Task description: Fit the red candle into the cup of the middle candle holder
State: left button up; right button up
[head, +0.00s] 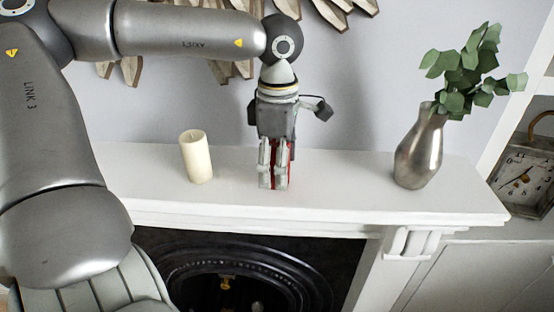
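My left gripper (273,180) points down over the white mantel shelf, near its middle. Its grey fingers are closed around something red, which I take to be the red candle (291,158). Only narrow red strips show between and beside the fingers, and most of it is hidden. The lower ends of the fingers are close to the shelf top. I cannot tell whether the candle touches anything below. No candle holder or cup can be made out; one may be hidden behind the gripper. My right gripper is not in view.
A cream pillar candle (196,157) stands on the mantel shelf (340,190) left of the gripper. A silver vase (420,155) with green leaves stands at the right. The shelf between gripper and vase is clear. A dark fireplace opening (320,255) lies below; a clock (525,180) is far right.

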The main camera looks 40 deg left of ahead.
pick_arm(q)
jog(key=c, duration=1.2)
jog(key=shift+o, duration=0.2)
jog(key=shift+r, duration=0.1)
jog(key=shift+a+r, duration=0.1)
jog(key=shift+r, duration=0.35)
jog(key=s+d+r+b, duration=0.5)
jog(key=s+d+r, duration=0.3)
jog(key=d+r, duration=0.3)
jog(key=shift+d+r+b, duration=0.35)
jog(key=shift+r, duration=0.1)
